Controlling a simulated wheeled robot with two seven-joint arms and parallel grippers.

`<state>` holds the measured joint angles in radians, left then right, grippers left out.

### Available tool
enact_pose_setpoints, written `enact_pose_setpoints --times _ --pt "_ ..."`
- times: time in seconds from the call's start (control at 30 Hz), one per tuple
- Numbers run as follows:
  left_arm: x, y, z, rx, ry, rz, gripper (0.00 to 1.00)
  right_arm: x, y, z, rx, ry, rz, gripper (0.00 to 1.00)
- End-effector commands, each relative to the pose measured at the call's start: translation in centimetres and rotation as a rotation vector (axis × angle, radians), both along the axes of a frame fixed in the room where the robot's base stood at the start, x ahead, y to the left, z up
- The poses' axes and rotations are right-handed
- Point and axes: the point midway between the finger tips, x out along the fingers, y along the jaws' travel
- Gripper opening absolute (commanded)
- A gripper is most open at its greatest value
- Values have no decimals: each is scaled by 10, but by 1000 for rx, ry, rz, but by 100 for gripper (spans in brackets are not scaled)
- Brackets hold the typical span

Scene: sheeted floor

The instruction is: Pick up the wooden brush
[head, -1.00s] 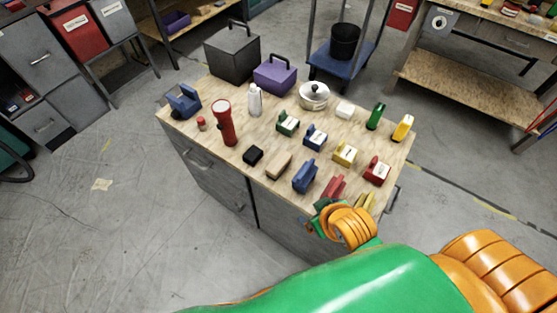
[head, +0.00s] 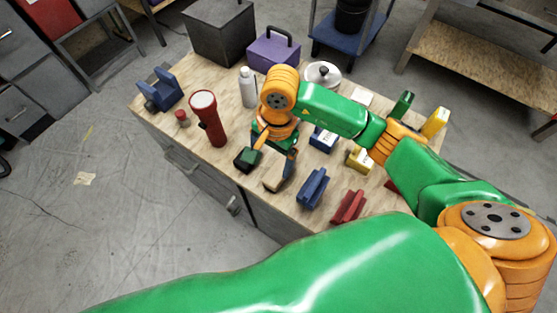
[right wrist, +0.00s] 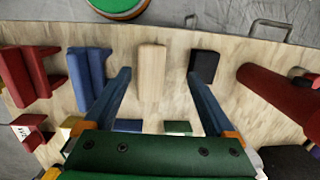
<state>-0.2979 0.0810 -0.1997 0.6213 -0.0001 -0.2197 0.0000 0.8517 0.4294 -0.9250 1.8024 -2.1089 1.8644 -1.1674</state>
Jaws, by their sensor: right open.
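The wooden brush shows as a pale wooden block (head: 274,180) near the front edge of the workbench. It also shows in the right wrist view (right wrist: 152,70), lying on the bench top between my two blue fingers. My right gripper (head: 270,160) is open and empty, over the brush with its fingers pointing down. In the right wrist view the fingers (right wrist: 158,76) stand apart on either side of the brush, with bare wood to each side. In the head view the gripper hides part of the brush. My left gripper is not in view.
A black block (head: 246,158) lies just left of the brush, with a red flashlight (head: 208,118) beyond it. A blue holder (head: 313,188) and a red one (head: 349,206) stand to the right. A white bottle (head: 248,88) and purple box (head: 273,52) are farther back.

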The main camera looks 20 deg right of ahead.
Motion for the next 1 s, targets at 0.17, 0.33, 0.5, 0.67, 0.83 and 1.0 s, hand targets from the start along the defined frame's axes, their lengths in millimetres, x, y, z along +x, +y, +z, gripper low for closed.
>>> enact_pose_setpoints --times 0.17,0.33,0.5,0.67,0.83,1.0 --pt "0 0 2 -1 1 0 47 6 -23 -8 -109 -13 6 90" --pt "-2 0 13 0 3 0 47 5 -23 -38 -106 -7 5 90" --pt "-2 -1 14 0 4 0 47 6 -23 -67 -103 -12 6 90" --pt "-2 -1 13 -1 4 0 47 7 -22 -70 -103 -16 7 90" --pt "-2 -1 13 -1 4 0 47 6 -22 -70 -102 -16 7 63" --pt "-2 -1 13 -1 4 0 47 6 -22 -70 -101 -15 7 17"
